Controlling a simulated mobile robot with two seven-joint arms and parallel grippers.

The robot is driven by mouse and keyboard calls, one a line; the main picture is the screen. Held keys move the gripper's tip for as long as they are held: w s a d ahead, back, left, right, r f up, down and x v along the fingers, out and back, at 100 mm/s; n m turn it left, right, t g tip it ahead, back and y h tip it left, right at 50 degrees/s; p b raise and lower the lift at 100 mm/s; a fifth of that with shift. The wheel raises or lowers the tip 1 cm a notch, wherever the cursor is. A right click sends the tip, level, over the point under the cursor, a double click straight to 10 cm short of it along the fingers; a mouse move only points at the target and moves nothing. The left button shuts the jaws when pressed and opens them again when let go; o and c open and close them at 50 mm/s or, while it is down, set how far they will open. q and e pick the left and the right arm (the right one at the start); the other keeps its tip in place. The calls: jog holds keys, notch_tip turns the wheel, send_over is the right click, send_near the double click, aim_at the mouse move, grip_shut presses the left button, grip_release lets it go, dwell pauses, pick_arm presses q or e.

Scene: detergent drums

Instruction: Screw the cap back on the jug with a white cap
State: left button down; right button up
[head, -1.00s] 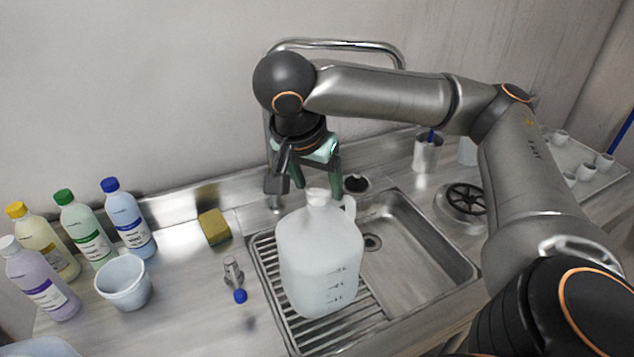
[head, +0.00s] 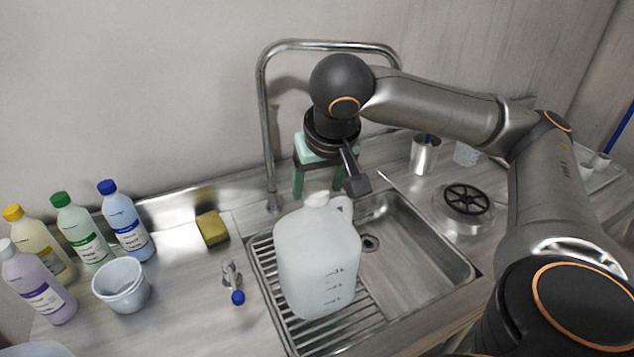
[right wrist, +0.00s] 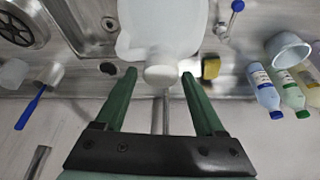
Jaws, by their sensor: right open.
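The translucent white jug (head: 315,262) stands upright on the ribbed drainboard beside the sink basin. Its white cap (head: 317,199) sits on the neck at the top; I cannot tell how tightly it is seated. My right gripper (head: 326,187) is open, pointing down at the cap, with green fingers. In the right wrist view, the fingertips of the gripper (right wrist: 159,75) are on either side of the cap (right wrist: 161,76), with gaps showing. The jug (right wrist: 165,28) extends to the top of that view. My left gripper is out of view.
A tall faucet (head: 264,130) stands behind the jug, close to my right gripper. A yellow sponge (head: 212,229), a small blue-tipped tap (head: 233,282), a white bucket (head: 121,285) and several bottles are at left. The sink basin (head: 415,250) is empty; a metal cup (head: 424,154) stands behind it.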

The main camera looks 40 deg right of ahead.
jog(key=shift+n+y, duration=0.4)
jog(key=shift+n, duration=0.9)
jog(key=shift+d+n+y, duration=0.2)
jog(key=shift+n+y, duration=0.2)
jog(key=shift+n, duration=0.6)
jog(key=n+y, duration=0.1)
jog(key=n, duration=0.2)
jog(key=shift+n+y, duration=0.3)
jog(key=shift+n, duration=0.1)
grip_shut()
jog(key=shift+f, duration=0.1)
